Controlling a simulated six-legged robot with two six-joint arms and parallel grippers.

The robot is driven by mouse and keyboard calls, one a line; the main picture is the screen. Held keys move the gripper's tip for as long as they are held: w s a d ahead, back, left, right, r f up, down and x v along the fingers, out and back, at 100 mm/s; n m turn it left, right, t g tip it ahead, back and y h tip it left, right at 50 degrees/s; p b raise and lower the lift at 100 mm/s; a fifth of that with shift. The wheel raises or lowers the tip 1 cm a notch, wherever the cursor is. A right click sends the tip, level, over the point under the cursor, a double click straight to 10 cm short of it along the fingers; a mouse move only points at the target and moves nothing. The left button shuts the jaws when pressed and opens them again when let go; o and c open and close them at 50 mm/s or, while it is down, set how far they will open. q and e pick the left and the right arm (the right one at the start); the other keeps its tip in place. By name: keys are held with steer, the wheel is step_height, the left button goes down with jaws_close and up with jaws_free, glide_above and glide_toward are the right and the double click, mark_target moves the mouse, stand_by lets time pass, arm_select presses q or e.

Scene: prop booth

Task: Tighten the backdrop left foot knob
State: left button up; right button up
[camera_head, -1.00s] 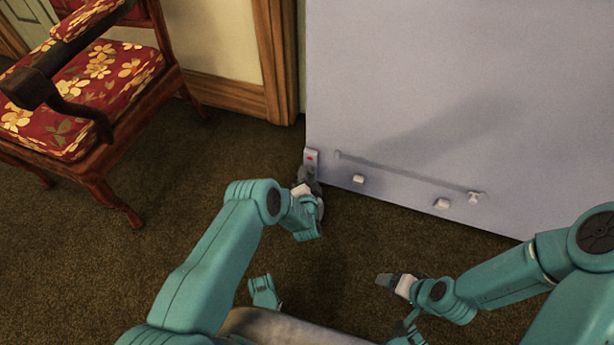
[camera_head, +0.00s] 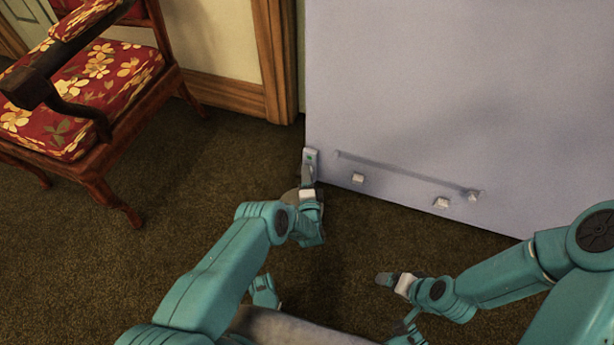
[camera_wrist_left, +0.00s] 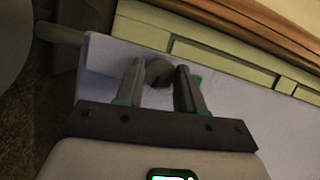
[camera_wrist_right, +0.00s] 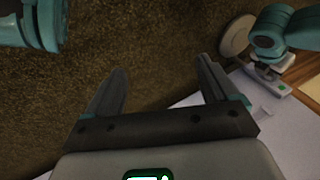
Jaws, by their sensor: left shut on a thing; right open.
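The backdrop (camera_head: 450,90) is a large pale lilac panel standing upright on the carpet. At its lower left corner is a small plate with a green mark (camera_head: 311,156). My left gripper (camera_head: 307,176) is at this corner, just below the mark. In the left wrist view the fingers (camera_wrist_left: 158,88) are shut on a small dark grey rounded knob (camera_wrist_left: 159,72), with the green mark (camera_wrist_left: 197,81) beside the right finger. In the head view the gripper hides the knob. My right gripper (camera_head: 386,280) is open and empty above the carpet, away from the backdrop.
A grey round disc (camera_head: 291,196) lies by the left gripper. Small white blocks (camera_head: 358,178) and a thin rail (camera_head: 405,172) are on the backdrop's lower face. A red floral armchair (camera_head: 85,90) stands at left. Carpet between chair and backdrop is clear.

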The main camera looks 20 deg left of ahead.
arm_select(q)
steer(key=shift+w+r, duration=0.15)
steer(key=o, duration=1)
steer(key=shift+o, duration=0.2)
steer(key=p+v, duration=0.5)
steer(key=v, duration=1.1)
steer(key=shift+s+p, duration=0.3)
arm_select(e)
steer(key=s+r+g, duration=0.1)
steer(key=s+r, duration=0.3)
steer(key=r, duration=0.1)
steer(key=shift+a+r+g, duration=0.25)
steer(key=shift+a+g, duration=0.05)
steer(key=shift+a, duration=0.1)
arm_select(q)
steer(key=shift+a, duration=0.1)
